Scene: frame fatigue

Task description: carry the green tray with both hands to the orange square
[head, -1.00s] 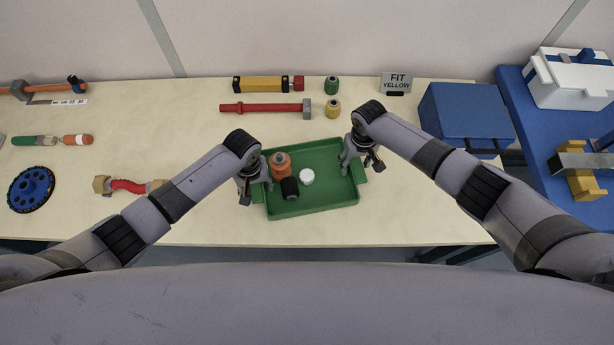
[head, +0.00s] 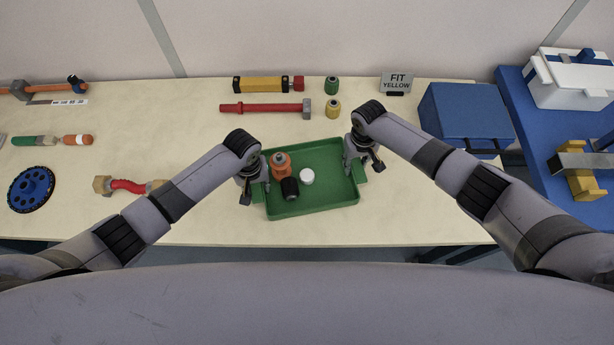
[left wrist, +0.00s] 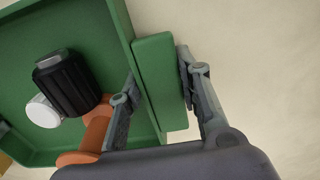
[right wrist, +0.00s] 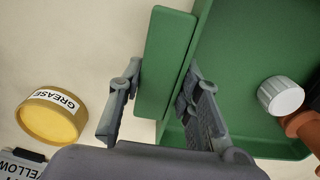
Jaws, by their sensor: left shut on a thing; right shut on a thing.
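The green tray (head: 330,185) sits on the pale table. It holds an orange spool-like part (head: 280,165), a black ribbed part (head: 290,188) and a white cap (head: 307,177). My left gripper (head: 258,187) is shut on the tray's left handle, which shows between its fingers in the left wrist view (left wrist: 162,85). My right gripper (head: 356,160) is shut on the right handle, seen between its fingers in the right wrist view (right wrist: 165,65). I cannot make out an orange square in any view.
A red hammer (head: 262,107), a green can (head: 331,85) and a yellow can (head: 333,107) lie behind the tray. A blue box (head: 466,115) stands to the right. A red clamp-like part (head: 128,186) and a blue wheel (head: 32,189) lie to the left.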

